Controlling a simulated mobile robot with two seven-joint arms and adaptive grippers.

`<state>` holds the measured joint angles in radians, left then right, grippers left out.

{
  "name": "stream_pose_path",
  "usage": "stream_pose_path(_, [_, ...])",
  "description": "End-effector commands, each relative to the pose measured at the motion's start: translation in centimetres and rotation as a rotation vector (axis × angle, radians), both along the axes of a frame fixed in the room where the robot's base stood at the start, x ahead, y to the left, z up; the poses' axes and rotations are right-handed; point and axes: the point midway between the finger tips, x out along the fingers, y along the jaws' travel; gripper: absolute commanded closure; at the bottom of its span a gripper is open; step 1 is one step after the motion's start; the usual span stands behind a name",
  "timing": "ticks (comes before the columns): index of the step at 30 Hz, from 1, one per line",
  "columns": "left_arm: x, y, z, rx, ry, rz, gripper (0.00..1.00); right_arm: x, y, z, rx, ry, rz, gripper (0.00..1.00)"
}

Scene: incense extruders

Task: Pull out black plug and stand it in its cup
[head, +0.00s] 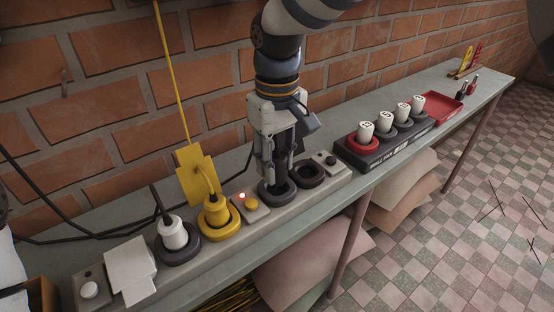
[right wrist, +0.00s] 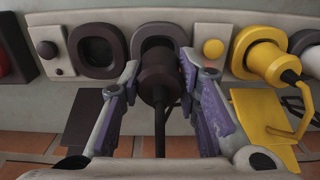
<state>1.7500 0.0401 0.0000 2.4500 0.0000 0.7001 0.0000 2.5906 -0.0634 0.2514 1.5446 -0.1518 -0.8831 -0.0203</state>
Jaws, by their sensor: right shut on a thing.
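My right gripper (head: 278,168) points down over the strip at the wall and is shut on the black plug (right wrist: 160,80). The wrist view shows the plug between the purple-lined fingers, with its dark cord hanging towards the camera. Below the gripper is a dark round socket (head: 277,193); its rim also shows behind the plug in the wrist view (right wrist: 140,44). I cannot tell whether the plug's front end is still inside it. An empty dark ring (head: 308,177) sits just to the right. My left gripper is not in view.
A yellow plug (head: 214,213) and a white plug (head: 173,234) stand in rings to the left. A lit red lamp and yellow button (head: 251,204) are nearby. A dark block (head: 380,155) holds several white-topped pieces. A red tray (head: 440,106) lies beyond.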

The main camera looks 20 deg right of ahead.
Motion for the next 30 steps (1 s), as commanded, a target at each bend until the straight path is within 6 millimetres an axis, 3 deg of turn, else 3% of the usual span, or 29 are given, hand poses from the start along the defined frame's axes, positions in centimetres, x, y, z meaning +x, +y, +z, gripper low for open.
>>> stream_pose_path(30, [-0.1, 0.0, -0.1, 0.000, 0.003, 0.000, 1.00, 0.0, 0.0, -1.9, 0.000, 0.001, 0.000, 0.98])
